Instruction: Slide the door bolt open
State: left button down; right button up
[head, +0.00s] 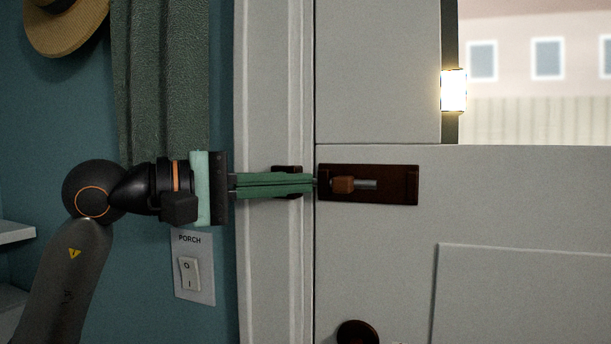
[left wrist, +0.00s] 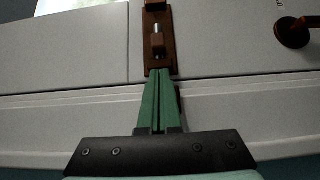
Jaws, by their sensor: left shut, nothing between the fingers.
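The door bolt's dark brown plate (head: 400,185) is fixed to the white door near its left edge. A metal rod (head: 368,185) lies along the plate, with an orange-brown knob (head: 343,184) near the plate's left end. The plate (left wrist: 160,65) also shows in the left wrist view, with the knob (left wrist: 157,42) on it. My left gripper (head: 314,183) is shut and empty, its green fingers together and pointing at the knob from the left. The tips are just beside the knob; I cannot tell whether they touch. The fingers partly hide the dark keeper (head: 287,169) on the frame.
A round dark doorknob (head: 357,333) is below the bolt. A porch light switch (head: 194,268) is on the teal wall under my left wrist. A green cloth (head: 160,80) and a straw hat (head: 66,25) hang above. The door surface right of the plate is clear.

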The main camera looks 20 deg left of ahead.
aim_at(348, 187)
pick_arm(q)
jog(key=shift+s+d, duration=0.1)
jog(key=shift+d, duration=0.95)
jog(key=d, duration=0.5)
jog(key=shift+s+d+p, duration=0.1)
jog(key=shift+d+p, duration=0.15)
jog(key=shift+p, duration=0.05)
jog(key=shift+a, duration=0.1)
